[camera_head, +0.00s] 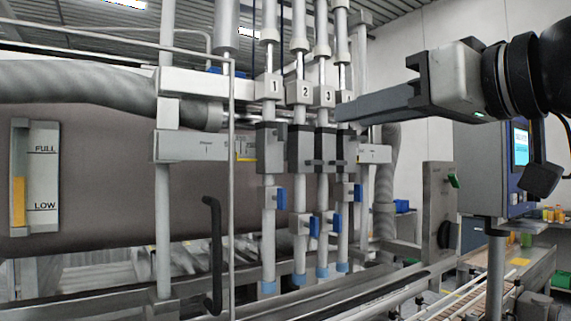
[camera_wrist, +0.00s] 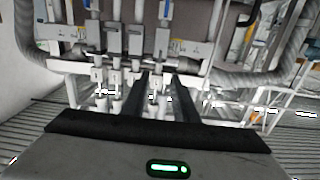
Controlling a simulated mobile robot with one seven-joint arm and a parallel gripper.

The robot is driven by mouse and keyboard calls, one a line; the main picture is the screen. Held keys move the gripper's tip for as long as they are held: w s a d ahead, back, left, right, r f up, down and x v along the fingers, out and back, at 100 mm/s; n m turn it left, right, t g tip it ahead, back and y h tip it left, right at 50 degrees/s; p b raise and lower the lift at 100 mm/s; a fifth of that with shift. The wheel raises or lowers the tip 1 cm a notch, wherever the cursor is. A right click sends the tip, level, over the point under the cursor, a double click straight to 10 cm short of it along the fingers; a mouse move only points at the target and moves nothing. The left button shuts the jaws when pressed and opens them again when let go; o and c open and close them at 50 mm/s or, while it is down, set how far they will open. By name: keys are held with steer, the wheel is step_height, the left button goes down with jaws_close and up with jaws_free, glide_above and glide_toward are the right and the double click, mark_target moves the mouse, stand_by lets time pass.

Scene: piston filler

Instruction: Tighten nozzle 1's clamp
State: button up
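Nozzle 1 (camera_head: 269,225) is the leftmost upright tube in the head view, under the plate marked 1 (camera_head: 274,86). A dark block (camera_head: 269,148) grips it at the ruler rail, and a grey collar with a blue tab (camera_head: 280,198) sits lower down. I cannot tell from here which one is the clamp, or whether either is tight. My gripper (camera_head: 345,112) points left, right of nozzle 1 and beside the rightmost nozzle. In the wrist view my gripper (camera_wrist: 163,76) shows two dark fingers with an empty gap. The nozzles there appear small beyond the fingers.
Nozzle 2 (camera_head: 300,250), nozzle 3 (camera_head: 322,255) and another nozzle (camera_head: 342,240) stand between my gripper and nozzle 1. A black handle (camera_head: 212,255) and thin upright pipe (camera_head: 231,170) stand left. A conveyor (camera_head: 465,300) and screen box (camera_head: 520,150) are at right.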

glide_toward(285, 125)
steer(key=p+x, duration=0.1)
steer(key=x, duration=0.7)
steer(key=shift+w, duration=0.1)
jaws_close()
